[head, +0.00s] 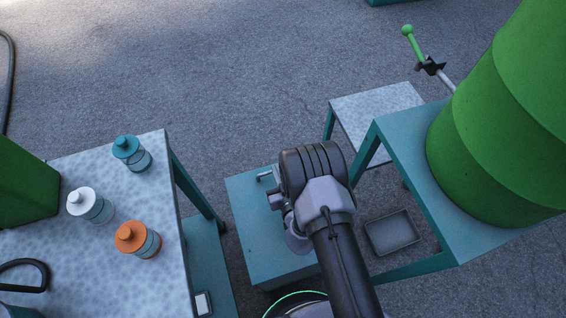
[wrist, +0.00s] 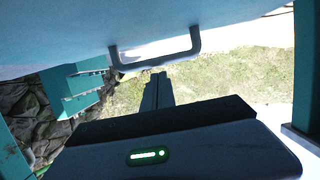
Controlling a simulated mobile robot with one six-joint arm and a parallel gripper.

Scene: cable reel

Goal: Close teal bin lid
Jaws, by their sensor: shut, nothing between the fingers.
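The teal bin (head: 255,215) stands low between the two tables, its flat teal top partly covered by my arm. In the wrist view a pale teal panel (wrist: 200,25), which looks like the lid, fills the top of the picture. A grey bar handle (wrist: 158,64) hangs from its lower edge. I cannot tell how far the lid stands open. My gripper (wrist: 157,80) is shut and empty, its dark fingers pointing towards the handle, just below it in the picture. I cannot tell whether they touch. In the head view my fingers are hidden behind my wrist.
A left table (head: 110,185) holds teal, white and orange-capped jars and a green container (head: 22,185). At right, a teal table (head: 420,165) carries a large green drum (head: 505,120). A grey tray (head: 393,233) lies beneath it. A small table (head: 370,105) stands behind; open floor lies beyond.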

